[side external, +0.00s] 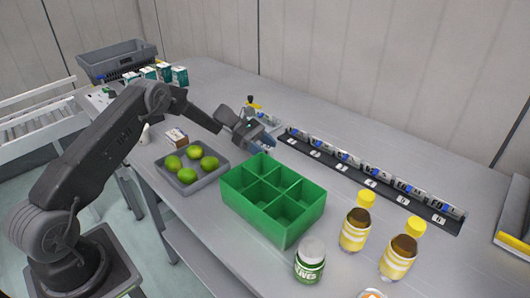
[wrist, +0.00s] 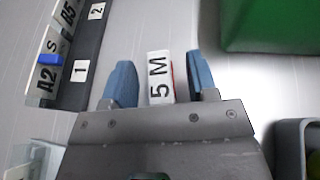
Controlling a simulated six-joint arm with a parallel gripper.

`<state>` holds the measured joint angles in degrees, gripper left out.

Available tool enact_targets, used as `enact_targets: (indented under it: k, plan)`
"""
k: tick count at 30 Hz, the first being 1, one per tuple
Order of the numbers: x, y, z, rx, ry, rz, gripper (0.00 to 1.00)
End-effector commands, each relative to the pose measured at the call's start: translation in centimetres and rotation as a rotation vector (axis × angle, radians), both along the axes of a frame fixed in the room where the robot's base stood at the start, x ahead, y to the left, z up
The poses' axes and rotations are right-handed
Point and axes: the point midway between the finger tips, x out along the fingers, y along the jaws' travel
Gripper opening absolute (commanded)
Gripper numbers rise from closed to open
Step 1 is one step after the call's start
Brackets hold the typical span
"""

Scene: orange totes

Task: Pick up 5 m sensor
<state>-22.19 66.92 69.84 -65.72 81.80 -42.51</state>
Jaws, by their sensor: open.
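The 5 M sensor is a small white-labelled piece (wrist: 158,88) marked "5 M", with a bit of red at its right edge, in the wrist view. It lies between the two blue fingers of my gripper (wrist: 160,78), with a gap on both sides. My gripper (side external: 263,146) is open and low over the table in the side view, behind the green divided box. The sensor cannot be made out in the side view; my gripper seems to hide it.
A black rack (side external: 370,184) with numbered slots holds several labelled pieces, right of my gripper. The green box (side external: 271,222) and a grey tray (side external: 168,167) of green fruit stand in front. Two yellow-capped bottles (side external: 356,229) (side external: 398,256) and a jar (side external: 310,262) stand nearer the camera.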

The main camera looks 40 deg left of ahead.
Motion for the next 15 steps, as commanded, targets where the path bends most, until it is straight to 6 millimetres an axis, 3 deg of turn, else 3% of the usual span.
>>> enact_targets:
  k: [3,11,15]
  plan:
    - [0.16,-0.91,-0.38,0.0,0.0,0.0,0.53]
    - [0.18,-1.01,-0.46,0.0,0.001,0.001,0.52]
    - [0.18,-0.99,-0.45,0.0,0.001,0.001,0.39]
